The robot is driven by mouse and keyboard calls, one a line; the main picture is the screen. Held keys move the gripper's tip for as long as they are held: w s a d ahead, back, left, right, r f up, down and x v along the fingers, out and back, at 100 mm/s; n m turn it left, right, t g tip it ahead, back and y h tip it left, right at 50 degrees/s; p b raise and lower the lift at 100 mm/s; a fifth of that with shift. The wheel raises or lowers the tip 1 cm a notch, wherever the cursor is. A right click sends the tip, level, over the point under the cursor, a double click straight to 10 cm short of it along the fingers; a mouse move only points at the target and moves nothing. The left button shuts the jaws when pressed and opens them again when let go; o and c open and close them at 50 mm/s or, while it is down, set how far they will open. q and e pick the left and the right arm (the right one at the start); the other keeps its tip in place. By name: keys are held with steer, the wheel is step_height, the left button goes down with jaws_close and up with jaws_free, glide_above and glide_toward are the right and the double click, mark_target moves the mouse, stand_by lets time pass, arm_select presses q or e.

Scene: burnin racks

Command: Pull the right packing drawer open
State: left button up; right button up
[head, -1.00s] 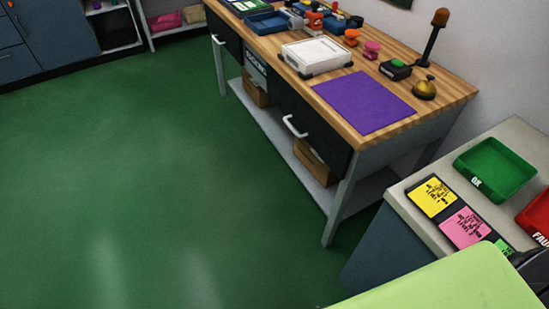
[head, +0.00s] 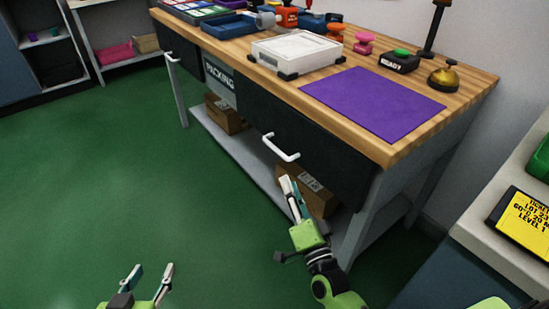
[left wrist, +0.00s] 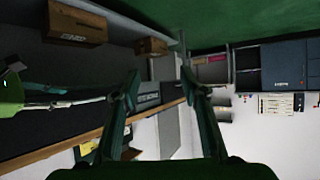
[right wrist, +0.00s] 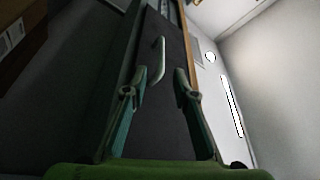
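The right packing drawer (head: 305,142) is the dark front under the workbench's right part. It looks closed, flush with the bench frame. Its white bar handle (head: 281,147) faces the aisle. My right gripper (head: 292,186) is just below and in front of the handle, apart from it in the head view. In the right wrist view the handle (right wrist: 160,60) appears ahead between the spread fingers (right wrist: 157,85), with nothing held. My left gripper (head: 152,272) is open and empty over the floor at lower left; its spread fingers also show in the left wrist view (left wrist: 160,78).
The wooden bench top (head: 240,62) bears a purple mat (head: 372,102), a white tray (head: 296,50) and a bell (head: 443,78). Cardboard boxes (head: 225,115) sit on the shelf below. A side counter (head: 490,225) stands at right. The green floor (head: 130,170) at left is clear.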

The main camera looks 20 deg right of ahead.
steer(key=b, duration=0.1)
glide_toward(274, 146)
steer(key=f+x, duration=0.1)
steer(key=x, duration=0.2)
steer(key=b+x, duration=0.1)
steer(key=x, duration=0.5)
steer(key=shift+w+r, duration=0.15)
arm_select(q)
steer(key=w+d+r+t+h, duration=0.1)
steer(key=w+r+t, duration=0.1)
steer(key=r, duration=0.4)
steer(key=w+d+r+t+h, duration=0.1)
steer(key=w+r+t, duration=0.1)
steer(key=r+t, duration=0.2)
steer(key=shift+d+r+t, duration=0.3)
steer(key=shift+d+r, duration=0.05)
steer(key=shift+r, duration=1.1)
arm_select(e)
steer(key=shift+w+r, duration=0.1)
steer(key=shift+w, duration=0.25)
jaws_close()
